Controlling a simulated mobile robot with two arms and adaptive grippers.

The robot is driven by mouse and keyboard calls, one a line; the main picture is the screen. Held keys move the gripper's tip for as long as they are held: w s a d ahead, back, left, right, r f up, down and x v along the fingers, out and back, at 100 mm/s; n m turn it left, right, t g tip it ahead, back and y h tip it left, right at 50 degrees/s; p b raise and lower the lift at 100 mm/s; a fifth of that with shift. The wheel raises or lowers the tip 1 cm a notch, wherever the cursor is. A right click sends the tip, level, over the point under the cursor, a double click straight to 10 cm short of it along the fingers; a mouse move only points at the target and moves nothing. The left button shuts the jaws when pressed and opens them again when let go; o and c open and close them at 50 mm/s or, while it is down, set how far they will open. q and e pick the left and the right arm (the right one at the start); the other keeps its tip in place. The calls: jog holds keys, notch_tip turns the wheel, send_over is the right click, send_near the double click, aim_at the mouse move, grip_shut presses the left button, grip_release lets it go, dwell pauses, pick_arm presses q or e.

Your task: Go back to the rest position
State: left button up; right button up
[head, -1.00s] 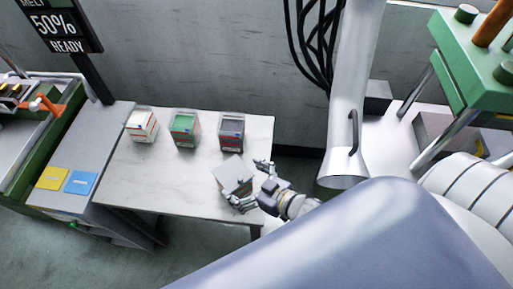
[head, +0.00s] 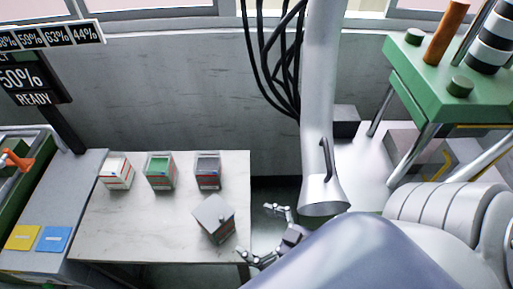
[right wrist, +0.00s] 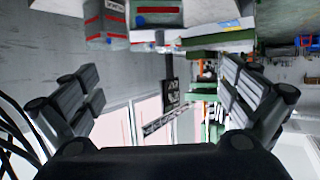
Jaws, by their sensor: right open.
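My right gripper (head: 254,233) is open and empty, just beyond the right edge of the white table in the head view. A grey-topped box (head: 214,218) stands on the table close to its left, clear of the fingers. In the right wrist view the spread fingers of my right gripper (right wrist: 158,85) have nothing between them. My left gripper is not in view.
The white table (head: 125,232) also bears a white bin (head: 117,173), a green bin (head: 160,171) and a dark grey bin (head: 208,171) in a row. A green press (head: 450,90) stands at right. A white pipe (head: 322,110) and black cables (head: 277,60) hang behind my right arm.

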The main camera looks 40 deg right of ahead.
jog(key=shift+f, duration=0.15)
jog(key=s+d+f+m+g+h+b, duration=0.1)
jog(key=s+d+f+g+h, duration=0.15)
jog(key=f, duration=0.75)
jog(key=s+d+f+g+h+b, duration=0.1)
jog(key=s+d+f, duration=0.15)
jog(key=f, duration=0.85)
jog(key=s+d+f+m+g+h+b, duration=0.15)
jog(key=d+f, duration=0.25)
jog(key=f, duration=0.6)
jog(key=s+a+f+g+b, duration=0.3)
jog(key=s+f+g, duration=0.3)
jog(key=s+f, duration=1)
notch_tip(320, 180, down, 3)
jog(key=shift+a+f+h, duration=0.1)
jog(key=shift+a+h, duration=0.2)
jog(key=shift+a, duration=0.35)
